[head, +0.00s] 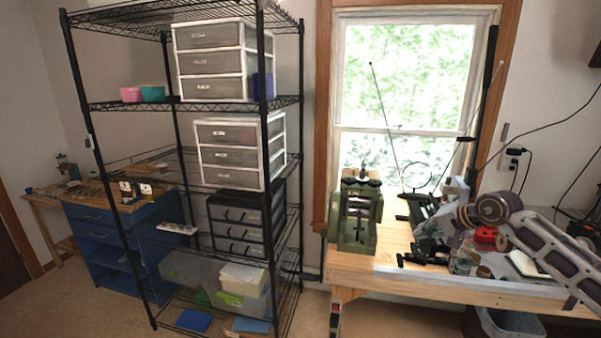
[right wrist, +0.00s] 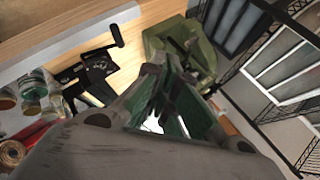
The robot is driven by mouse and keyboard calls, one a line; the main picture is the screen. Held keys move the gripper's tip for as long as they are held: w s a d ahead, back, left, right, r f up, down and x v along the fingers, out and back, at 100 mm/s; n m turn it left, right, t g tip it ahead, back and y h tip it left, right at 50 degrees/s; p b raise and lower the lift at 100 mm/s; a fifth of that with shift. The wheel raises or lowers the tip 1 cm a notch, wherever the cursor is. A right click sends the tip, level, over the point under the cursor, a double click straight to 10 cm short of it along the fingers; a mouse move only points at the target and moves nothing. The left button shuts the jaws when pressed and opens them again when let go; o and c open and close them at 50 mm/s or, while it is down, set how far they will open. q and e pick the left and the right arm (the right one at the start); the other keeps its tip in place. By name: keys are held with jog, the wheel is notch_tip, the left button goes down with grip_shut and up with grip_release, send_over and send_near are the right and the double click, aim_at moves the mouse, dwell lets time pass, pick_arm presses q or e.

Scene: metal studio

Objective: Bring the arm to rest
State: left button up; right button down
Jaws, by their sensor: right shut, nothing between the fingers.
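My right arm (head: 550,250) comes in from the right in the head view and reaches over the wooden workbench (head: 375,275). My right gripper (head: 428,226) is above the bench, to the right of the green machine. In the right wrist view the fingers of my right gripper (right wrist: 155,88) are together with nothing held between them. They point towards the green machine, which is beyond them. My left arm and left gripper are not in view.
The green machine (head: 356,218) stands at the bench's left end, before a window (head: 405,100). Black tools (head: 425,258) and jars (right wrist: 35,90) crowd the bench near my right gripper. A black wire shelf (head: 185,104) with drawer units stands left. Open floor lies in front.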

jog(key=w+a+f+m+t+y, duration=0.1)
jog(key=w+a+f+m+y, duration=0.15)
jog(key=f+m, duration=0.7)
jog(key=w+a+f+m+t+y, duration=0.1)
jog(key=a+f+m+y, duration=0.25)
jog(key=f+m, duration=0.55)
jog(key=s+d+f+m+t+h, duration=0.1)
jog(key=s+d+f+m+h, duration=0.3)
jog(key=f+m, duration=0.9)
jog(key=s+f+m+t+h, duration=0.1)
jog(key=s+f+m+h, duration=0.2)
jog(key=s+f+m, duration=1)
jog(key=s+f+m+g+h, duration=0.2)
jog(key=s+f+m, duration=0.2)
jog(key=s+f, duration=0.7)
jog(key=s+f+m+g+h, duration=0.1)
jog(key=s+f+m+g, duration=0.45)
jog(key=f, duration=0.95)
jog(key=s+a+f+m+g, duration=0.1)
jog(key=s+a+f+m, duration=0.1)
jog(key=s, duration=0.8)
jog(key=s+a+f+m+g, duration=0.1)
jog(key=s+a+f+m, duration=0.2)
jog(key=s, duration=0.8)
jog(key=s+a+f+m+g, duration=0.1)
jog(key=s+f, duration=0.4)
jog(key=s, duration=0.5)
jog(key=shift+s+a+m+g+h, duration=0.35)
jog(key=shift+a+m, duration=0.35)
jog(key=shift+a, duration=0.35)
